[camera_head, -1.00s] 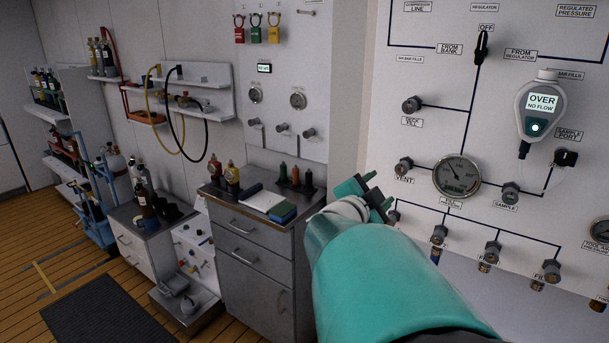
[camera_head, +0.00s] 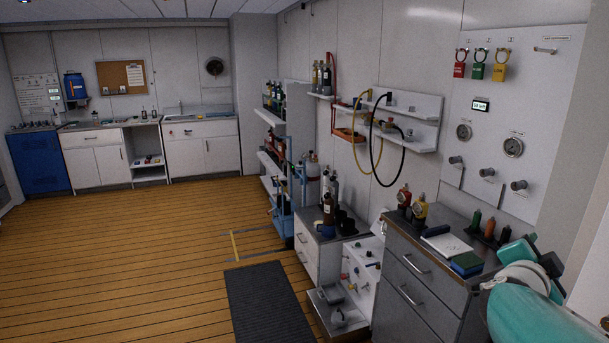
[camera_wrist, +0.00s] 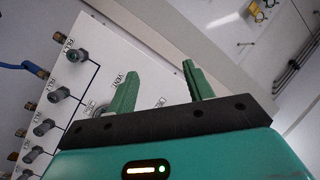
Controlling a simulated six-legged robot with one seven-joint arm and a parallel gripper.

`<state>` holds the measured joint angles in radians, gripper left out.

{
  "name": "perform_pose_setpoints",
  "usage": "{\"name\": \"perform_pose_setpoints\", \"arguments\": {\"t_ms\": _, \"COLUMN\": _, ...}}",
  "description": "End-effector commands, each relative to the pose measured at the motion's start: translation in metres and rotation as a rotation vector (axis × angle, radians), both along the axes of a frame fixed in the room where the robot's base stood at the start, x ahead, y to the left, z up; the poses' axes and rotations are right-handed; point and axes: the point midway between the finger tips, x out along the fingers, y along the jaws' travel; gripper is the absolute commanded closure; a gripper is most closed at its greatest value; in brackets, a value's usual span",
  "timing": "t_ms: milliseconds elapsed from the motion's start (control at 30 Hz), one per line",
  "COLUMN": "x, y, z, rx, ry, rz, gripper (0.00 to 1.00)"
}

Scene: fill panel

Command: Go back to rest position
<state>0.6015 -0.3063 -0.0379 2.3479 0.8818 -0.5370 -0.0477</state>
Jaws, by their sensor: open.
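My gripper (camera_wrist: 158,88) is open and empty in the wrist view, its two green fingers spread apart. Behind the fingers is the white fill panel (camera_wrist: 97,65), tilted in the picture, with several grey knobs and a VENT label. No object is between the fingers. In the head view my teal arm and gripper (camera_head: 543,258) show at the lower right edge, partly cut off, beside the grey drawer cabinet. The fingertips are hard to make out there.
The grey cabinet (camera_head: 410,288) holds bottles and a notebook. A wall panel (camera_head: 510,110) carries gauges and padlocks. Shelves (camera_head: 412,125) with hoses hang beyond it. A dark mat (camera_head: 265,300) lies on the wooden floor (camera_head: 130,255), which is widely clear at left. White counters (camera_head: 95,160) line the far wall.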

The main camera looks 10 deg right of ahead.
Motion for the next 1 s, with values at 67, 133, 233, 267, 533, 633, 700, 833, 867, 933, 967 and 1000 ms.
{"name": "perform_pose_setpoints", "arguments": {"t_ms": 67, "x": 0.032, "y": 0.049, "z": 0.000, "rx": 0.010, "ry": 0.062, "rz": 0.204, "gripper": 0.48}}
{"name": "perform_pose_setpoints", "arguments": {"t_ms": 133, "x": 0.052, "y": 0.093, "z": -0.006, "rx": 0.018, "ry": 0.134, "rz": 0.373, "gripper": 0.48}}
{"name": "perform_pose_setpoints", "arguments": {"t_ms": 233, "x": 0.067, "y": 0.160, "z": -0.018, "rx": 0.023, "ry": 0.260, "rz": 0.608, "gripper": 0.48}}
{"name": "perform_pose_setpoints", "arguments": {"t_ms": 267, "x": 0.067, "y": 0.181, "z": -0.023, "rx": 0.022, "ry": 0.303, "rz": 0.676, "gripper": 0.48}}
{"name": "perform_pose_setpoints", "arguments": {"t_ms": 533, "x": 0.009, "y": 0.324, "z": -0.079, "rx": -0.026, "ry": 0.795, "rz": 1.178, "gripper": 0.48}}
{"name": "perform_pose_setpoints", "arguments": {"t_ms": 633, "x": -0.027, "y": 0.347, "z": -0.097, "rx": -0.054, "ry": 0.982, "rz": 1.278, "gripper": 0.48}}
{"name": "perform_pose_setpoints", "arguments": {"t_ms": 700, "x": -0.048, "y": 0.353, "z": -0.105, "rx": -0.071, "ry": 1.085, "rz": 1.316, "gripper": 0.48}}
{"name": "perform_pose_setpoints", "arguments": {"t_ms": 833, "x": -0.070, "y": 0.356, "z": -0.113, "rx": -0.086, "ry": 1.195, "rz": 1.342, "gripper": 0.48}}
{"name": "perform_pose_setpoints", "arguments": {"t_ms": 867, "x": -0.072, "y": 0.356, "z": -0.114, "rx": -0.087, "ry": 1.207, "rz": 1.344, "gripper": 0.48}}
{"name": "perform_pose_setpoints", "arguments": {"t_ms": 933, "x": -0.074, "y": 0.356, "z": -0.115, "rx": -0.088, "ry": 1.217, "rz": 1.345, "gripper": 0.48}}
{"name": "perform_pose_setpoints", "arguments": {"t_ms": 967, "x": -0.074, "y": 0.356, "z": -0.115, "rx": -0.088, "ry": 1.217, "rz": 1.345, "gripper": 0.48}}
{"name": "perform_pose_setpoints", "arguments": {"t_ms": 1000, "x": -0.073, "y": 0.356, "z": -0.115, "rx": -0.087, "ry": 1.216, "rz": 1.345, "gripper": 0.48}}
